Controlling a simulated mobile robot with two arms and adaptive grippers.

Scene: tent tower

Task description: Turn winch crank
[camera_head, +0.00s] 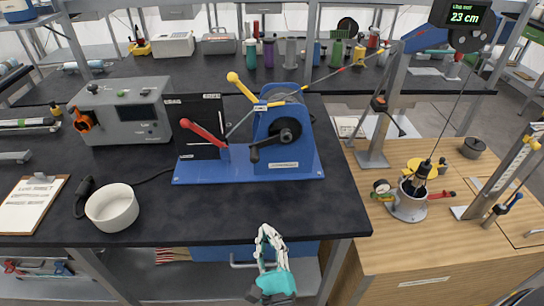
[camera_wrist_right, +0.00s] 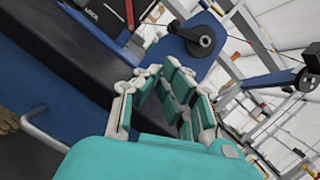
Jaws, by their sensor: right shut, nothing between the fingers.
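The blue winch (camera_head: 300,158) stands on the dark bench on a blue base plate. Its black crank (camera_head: 265,148) runs from a round black hub down and left to a knob at its end. The crank also shows in the right wrist view (camera_wrist_right: 188,33), at the upper middle. My right gripper (camera_head: 266,234) is shut and empty, in front of the bench's front edge, below and apart from the crank. In the right wrist view its white and teal fingers (camera_wrist_right: 172,85) show, with the crank beyond them. My left gripper is not in view.
A red lever (camera_head: 203,133) and a yellow-knobbed lever (camera_head: 242,87) stand by the winch. A white bowl (camera_head: 112,208), clipboard (camera_head: 32,205) and grey instrument box (camera_head: 124,111) are to the left. The bench front before the winch is clear. A display (camera_head: 464,17) reads 23 cm.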

